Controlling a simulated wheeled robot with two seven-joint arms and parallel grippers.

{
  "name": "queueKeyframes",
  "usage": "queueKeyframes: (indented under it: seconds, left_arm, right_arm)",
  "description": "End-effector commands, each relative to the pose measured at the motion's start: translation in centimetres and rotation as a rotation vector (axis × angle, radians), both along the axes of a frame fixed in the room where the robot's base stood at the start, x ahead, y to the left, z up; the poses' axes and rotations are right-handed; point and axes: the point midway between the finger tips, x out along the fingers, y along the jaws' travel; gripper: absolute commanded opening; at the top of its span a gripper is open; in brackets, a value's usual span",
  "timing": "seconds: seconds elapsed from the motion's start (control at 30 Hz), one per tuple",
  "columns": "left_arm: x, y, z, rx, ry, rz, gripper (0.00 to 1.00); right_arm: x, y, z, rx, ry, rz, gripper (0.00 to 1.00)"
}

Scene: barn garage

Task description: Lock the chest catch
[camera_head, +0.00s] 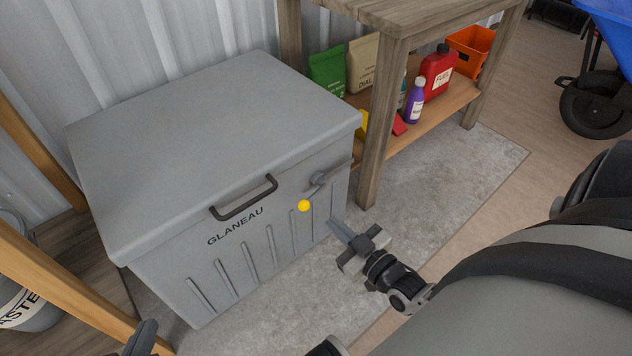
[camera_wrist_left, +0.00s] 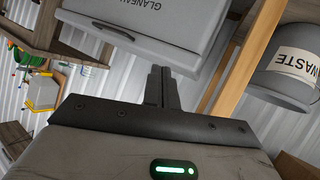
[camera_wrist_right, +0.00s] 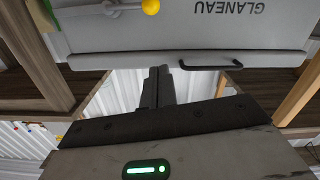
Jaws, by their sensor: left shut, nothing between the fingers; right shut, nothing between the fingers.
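The grey chest (camera_head: 200,125) stands with its lid down, and a dark bar handle (camera_head: 244,198) is on its front. The catch (camera_head: 318,180) is at the right of the front, a grey lever slanting down-left to a yellow ball knob (camera_head: 304,206). The knob also shows at the top of the right wrist view (camera_wrist_right: 150,6). My right gripper (camera_head: 336,226) is shut and empty, below and right of the knob in the picture and apart from it. My left gripper (camera_head: 146,332) is shut and empty, low at the left; its fingers show in the left wrist view (camera_wrist_left: 163,88).
A wooden workbench (camera_head: 385,110) stands right of the chest, with bottles and a red fuel can (camera_head: 438,72) on its lower shelf. A wooden post (camera_head: 50,275) and a waste bin (camera_head: 30,305) are at the left. The grey mat (camera_head: 425,185) before the bench is clear.

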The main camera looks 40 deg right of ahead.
Motion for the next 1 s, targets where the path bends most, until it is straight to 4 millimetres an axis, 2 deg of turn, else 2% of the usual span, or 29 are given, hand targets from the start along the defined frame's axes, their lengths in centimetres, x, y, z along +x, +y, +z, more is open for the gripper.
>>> queueKeyframes:
  seconds: [0.17, 0.53, 0.6, 0.7, 1.0]
  left_arm:
    - [0.0, -0.1, 0.0, -0.011, -0.023, -0.002, 0.0]
    - [0.1, -0.7, 1.4, -0.063, -0.127, -0.009, 0.0]
    - [-0.2, -1.0, 1.6, -0.107, -0.143, -0.012, 0.0]
    - [0.0, -1.3, 2.1, -0.156, -0.154, -0.009, 0.0]
    - [0.2, -1.6, 2.7, -0.205, -0.158, -0.008, 0.0]
  right_arm:
    - [2.4, 0.2, -0.2, 0.001, -0.005, 0.0, 0.0]
    - [10.2, 0.7, -0.7, 0.001, -0.004, 0.001, 0.0]
    - [10.1, 0.4, -2.6, -0.001, 0.002, 0.002, 0.0]
    - [10.3, 0.2, -3.6, 0.0, 0.001, 0.001, 0.0]
    - [10.5, 0.0, -4.4, 0.001, 0.0, 0.001, 0.0]
